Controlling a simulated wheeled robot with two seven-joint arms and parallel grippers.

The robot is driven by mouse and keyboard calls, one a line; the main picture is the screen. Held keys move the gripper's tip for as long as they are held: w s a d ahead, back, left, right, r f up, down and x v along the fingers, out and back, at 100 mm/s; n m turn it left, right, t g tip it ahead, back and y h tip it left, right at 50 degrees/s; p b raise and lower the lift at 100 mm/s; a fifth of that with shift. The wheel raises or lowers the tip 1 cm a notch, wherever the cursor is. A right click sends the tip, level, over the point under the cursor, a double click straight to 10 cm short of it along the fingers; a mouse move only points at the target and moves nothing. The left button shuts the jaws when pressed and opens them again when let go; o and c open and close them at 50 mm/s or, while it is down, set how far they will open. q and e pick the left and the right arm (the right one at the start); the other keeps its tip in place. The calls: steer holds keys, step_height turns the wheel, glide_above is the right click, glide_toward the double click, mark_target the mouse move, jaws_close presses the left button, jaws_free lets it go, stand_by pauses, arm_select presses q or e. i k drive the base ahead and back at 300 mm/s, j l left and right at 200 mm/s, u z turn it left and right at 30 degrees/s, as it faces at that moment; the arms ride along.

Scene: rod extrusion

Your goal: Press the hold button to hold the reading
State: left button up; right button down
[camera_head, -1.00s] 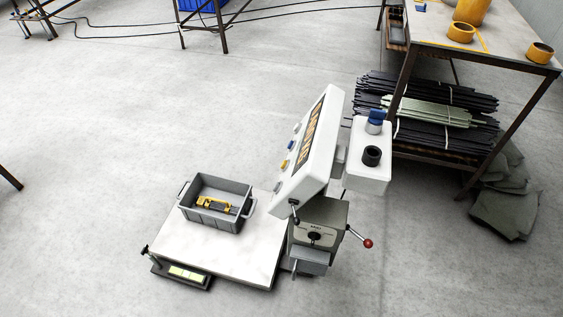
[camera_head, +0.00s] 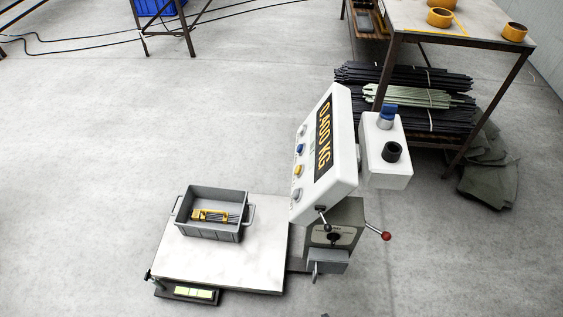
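A white scale display head (camera_head: 338,135) stands tilted on a grey column at the right of the scale. Its dark screen (camera_head: 323,137) shows orange digits that look like 0.400 KG. A column of round buttons runs down its left side: a pale one at the top, a blue button (camera_head: 300,148), a yellow button (camera_head: 298,169) and a grey button (camera_head: 297,194) at the bottom. Which one is hold cannot be read. A grey crate (camera_head: 213,232) with yellow and dark parts sits on the white scale platform (camera_head: 213,260). Neither gripper is in view.
A lever with a red knob (camera_head: 386,236) sticks out right of the column. A white box (camera_head: 387,165) with blue and black knobs is behind the display. A table (camera_head: 480,30) with yellow rolls stands over bundled rods (camera_head: 400,95) at the back right. Floor at left is clear.

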mark_target(298, 168)
steer(key=i+j+z, duration=0.1)
steer(key=j+z, duration=0.15)
steer(key=j, duration=0.5)
steer(key=j+z, duration=0.2)
steer(key=j, duration=0.55)
steer(key=j+z, duration=0.25)
steer(key=j, duration=0.5)
steer(key=k+j+z, duration=0.25)
steer(key=j, duration=0.5)
steer(key=i, duration=0.1)
